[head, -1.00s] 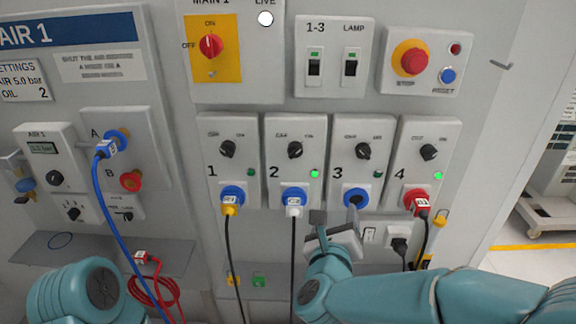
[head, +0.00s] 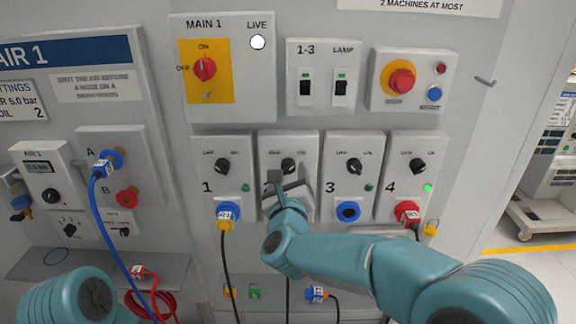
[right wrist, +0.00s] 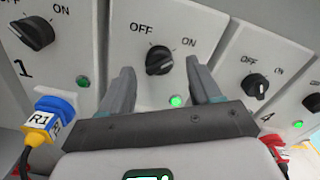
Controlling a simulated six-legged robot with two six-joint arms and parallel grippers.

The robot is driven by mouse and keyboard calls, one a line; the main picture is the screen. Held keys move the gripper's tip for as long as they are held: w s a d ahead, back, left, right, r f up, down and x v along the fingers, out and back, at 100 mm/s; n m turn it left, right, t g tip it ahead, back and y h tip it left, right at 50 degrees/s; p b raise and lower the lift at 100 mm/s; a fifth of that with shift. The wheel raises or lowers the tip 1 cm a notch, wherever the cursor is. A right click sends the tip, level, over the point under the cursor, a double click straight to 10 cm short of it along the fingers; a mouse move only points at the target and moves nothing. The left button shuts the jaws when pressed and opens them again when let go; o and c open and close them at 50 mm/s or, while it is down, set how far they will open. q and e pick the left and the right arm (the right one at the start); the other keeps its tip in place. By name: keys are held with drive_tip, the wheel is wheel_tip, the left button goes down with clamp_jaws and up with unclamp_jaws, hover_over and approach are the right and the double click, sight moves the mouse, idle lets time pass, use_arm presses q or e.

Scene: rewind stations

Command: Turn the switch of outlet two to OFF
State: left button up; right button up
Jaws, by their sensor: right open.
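Outlet two's panel (head: 270,145) is second in the row of outlets. Its black switch knob (head: 288,165) sits between OFF at left and ON at right. In the right wrist view this knob (right wrist: 159,60) is close, and its green lamp (right wrist: 176,101) is lit. I cannot tell for sure which mark the knob points at. My right gripper (head: 287,184) is open in front of this panel. In the wrist view, its fingers stand either side of the knob, slightly below it, and look apart from it. The gripper hides most of outlet two's socket and plug. My left gripper is out of view.
Outlet one's knob (head: 222,166) is on the left, and outlet three's knob (head: 354,166) and outlet four's knob (head: 417,166) are on the right. The main switch (head: 204,69) and stop button (head: 402,81) are above. Outlet three's socket (head: 348,211) is empty.

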sight(288, 167)
drive_tip(key=shift+w, duration=1.2)
drive_tip(key=c, duration=1)
drive_tip(key=shift+a, duration=0.1)
drive_tip(key=shift+f, duration=0.1)
